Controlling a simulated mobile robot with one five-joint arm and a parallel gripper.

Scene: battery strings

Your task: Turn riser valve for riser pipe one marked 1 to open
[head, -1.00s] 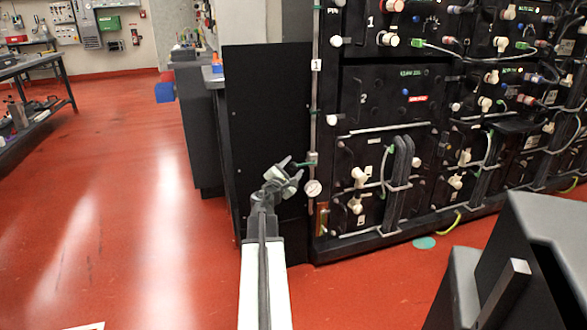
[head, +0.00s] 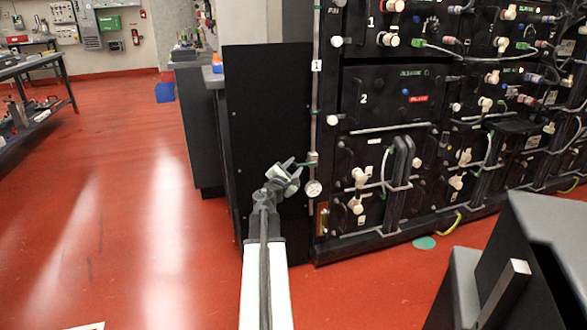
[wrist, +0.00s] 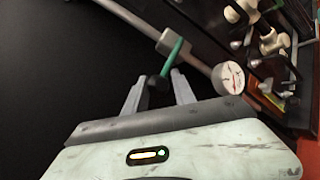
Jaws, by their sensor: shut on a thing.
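The riser pipe (head: 315,110) carries a white tag marked 1 (head: 317,65) and runs down the left edge of the battery rack. Its valve body (head: 312,158) sits low on the pipe, just above a round gauge (head: 313,188). A green lever (wrist: 174,60) sticks out sideways from the valve body, to the left in the head view. My gripper (head: 291,172) is at the lever's outer end. In the wrist view its two fingers (wrist: 158,88) stand on either side of the lever's dark tip, shut on it. The exact finger contact is hard to make out.
A black panel (head: 268,120) stands right behind my gripper. The battery rack (head: 390,130), with several connectors and cables, fills the right. A grey and black block (head: 550,240) is at the lower right. Red floor (head: 120,200) is clear on the left.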

